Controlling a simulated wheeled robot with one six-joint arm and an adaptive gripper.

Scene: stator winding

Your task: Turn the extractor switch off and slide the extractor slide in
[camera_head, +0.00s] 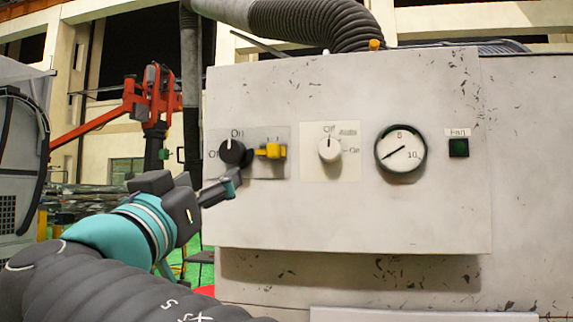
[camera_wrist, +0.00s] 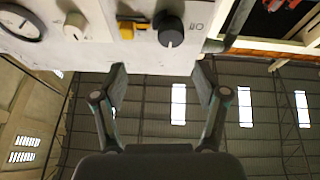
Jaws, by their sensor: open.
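A black rotary knob (camera_head: 232,152) sits on a light plate on the left of the grey panel, beneath the "On" label, with "Off" to its left. Its white mark points up toward "On". A yellow slide (camera_head: 270,151) is just right of it. In the wrist view, which is turned over, the knob (camera_wrist: 170,30) and the slide (camera_wrist: 128,30) show at the top. My gripper (camera_head: 231,184) is below the knob, apart from it. In the wrist view my gripper (camera_wrist: 160,80) is open and empty, with its fingers on either side of the knob's line.
The panel (camera_head: 350,220) also bears a white selector knob (camera_head: 330,149), a round gauge (camera_head: 401,153) and a dark green fan button (camera_head: 458,148). A ribbed hose (camera_head: 315,22) runs above. A red machine arm (camera_head: 150,100) stands behind, left. Space left of the panel is free near my gripper.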

